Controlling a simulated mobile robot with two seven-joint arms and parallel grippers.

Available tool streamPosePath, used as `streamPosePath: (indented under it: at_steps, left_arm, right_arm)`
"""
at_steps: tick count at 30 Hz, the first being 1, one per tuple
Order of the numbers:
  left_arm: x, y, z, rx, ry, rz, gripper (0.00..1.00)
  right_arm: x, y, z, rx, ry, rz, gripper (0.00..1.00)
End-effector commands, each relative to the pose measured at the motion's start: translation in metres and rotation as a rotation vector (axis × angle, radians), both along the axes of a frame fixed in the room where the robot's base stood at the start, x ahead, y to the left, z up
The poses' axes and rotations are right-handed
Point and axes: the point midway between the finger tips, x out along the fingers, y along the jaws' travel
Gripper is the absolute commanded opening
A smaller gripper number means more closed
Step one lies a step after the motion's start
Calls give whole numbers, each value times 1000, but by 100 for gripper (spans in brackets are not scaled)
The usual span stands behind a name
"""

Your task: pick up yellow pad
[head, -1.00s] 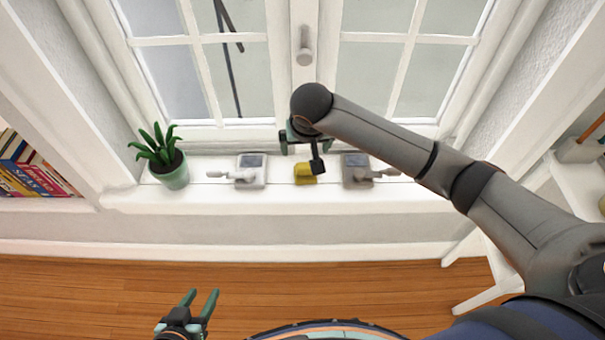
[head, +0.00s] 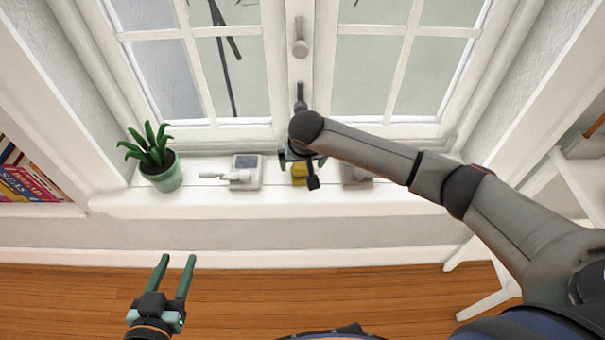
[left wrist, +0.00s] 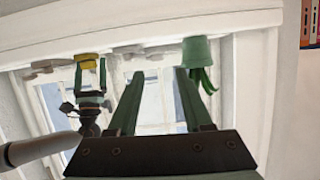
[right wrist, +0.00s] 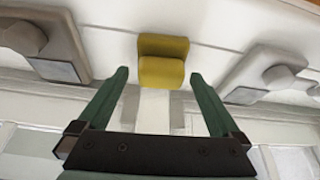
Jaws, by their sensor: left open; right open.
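The yellow pad (head: 299,174) sits on the white window sill between two grey crank handles. In the right wrist view the yellow pad (right wrist: 162,66) lies just beyond and between the open fingers, apart from them. My right gripper (head: 302,160) is over the sill at the pad, partly hiding it in the head view; its fingers show in the right wrist view (right wrist: 160,88). In the left wrist view the pad (left wrist: 87,61) shows by my right gripper's fingers. My left gripper (head: 176,262) is open and empty, low in front of the sill over the wooden floor.
A grey crank handle (head: 245,172) stands left of the pad and another (head: 357,174) stands right of it, both close. A potted plant (head: 164,176) stands at the sill's left end. The window (head: 230,75) rises behind; a bookshelf (head: 35,209) is far left.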

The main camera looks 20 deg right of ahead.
Motion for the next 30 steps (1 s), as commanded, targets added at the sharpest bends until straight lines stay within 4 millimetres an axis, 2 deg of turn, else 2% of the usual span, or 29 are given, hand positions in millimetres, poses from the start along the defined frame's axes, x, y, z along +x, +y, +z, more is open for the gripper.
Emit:
streamPosePath:
  at_steps: [4,12,30]
  left_arm:
    - [5,0,12,0,-55,-5,50]
    - [6,0,15,0,-63,-6,50]
    - [6,0,14,1,-61,-5,50]
  right_arm:
    - [2,0,-6,0,0,1,100]
    - [2,0,-6,0,0,1,100]
    - [2,0,-6,0,0,1,32]
